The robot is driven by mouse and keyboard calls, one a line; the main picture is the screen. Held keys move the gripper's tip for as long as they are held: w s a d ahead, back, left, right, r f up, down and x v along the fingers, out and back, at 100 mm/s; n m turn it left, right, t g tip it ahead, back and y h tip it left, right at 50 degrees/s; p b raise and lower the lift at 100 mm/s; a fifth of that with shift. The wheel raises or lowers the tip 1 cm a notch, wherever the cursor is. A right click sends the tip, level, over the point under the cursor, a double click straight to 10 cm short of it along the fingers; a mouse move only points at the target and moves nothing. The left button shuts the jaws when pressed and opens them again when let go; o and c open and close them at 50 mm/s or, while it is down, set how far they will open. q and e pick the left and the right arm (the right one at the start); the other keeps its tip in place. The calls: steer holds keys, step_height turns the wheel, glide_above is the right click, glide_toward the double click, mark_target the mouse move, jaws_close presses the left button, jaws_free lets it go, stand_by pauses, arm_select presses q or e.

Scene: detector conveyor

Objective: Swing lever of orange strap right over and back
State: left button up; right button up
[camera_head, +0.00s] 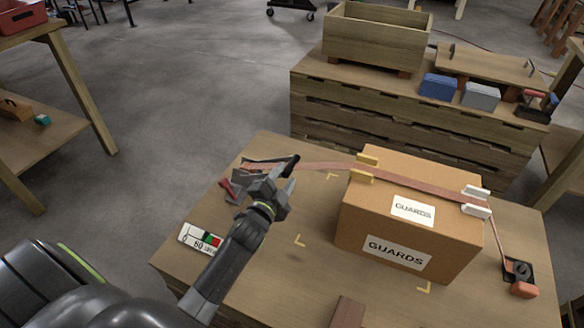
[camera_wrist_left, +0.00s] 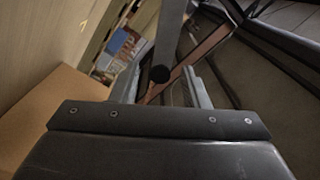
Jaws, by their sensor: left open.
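The orange strap (camera_head: 310,165) runs from a ratchet at the table's left side over a cardboard box (camera_head: 385,220) marked GUARDS to an anchor (camera_head: 518,272) at the right. The ratchet's dark lever (camera_head: 290,163) points up and to the right beside my left gripper (camera_head: 277,184). The gripper is open at the lever. In the left wrist view, a grey bar with a dark round end (camera_wrist_left: 160,74) lies between the open fingers, with the strap (camera_wrist_left: 205,47) behind it. I cannot tell whether the fingers touch the bar. Part of the ratchet is hidden by the gripper.
Yellow guards (camera_head: 363,169) and white guards (camera_head: 476,200) sit under the strap on the box edges. A gauge card (camera_head: 200,238) and a red piece (camera_head: 230,190) lie on the left of the table. A brown block (camera_head: 348,312) is at the front. A pallet stack (camera_head: 400,115) stands behind.

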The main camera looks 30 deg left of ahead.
mark_target(296, 160)
arm_select(q)
steer(key=shift+w+a+b, duration=0.15)
steer(key=shift+w+b, duration=0.3)
steer(key=shift+w, duration=2.25)
arm_select(e)
steer(key=shift+w+a+r, duration=0.2)
steer(key=shift+w+r, duration=0.05)
steer(key=shift+r, duration=0.5)
steer(key=shift+w+a+r, duration=0.15)
steer(key=shift+w+r, duration=0.1)
steer(key=shift+r, duration=0.45)
arm_select(q)
jaws_close()
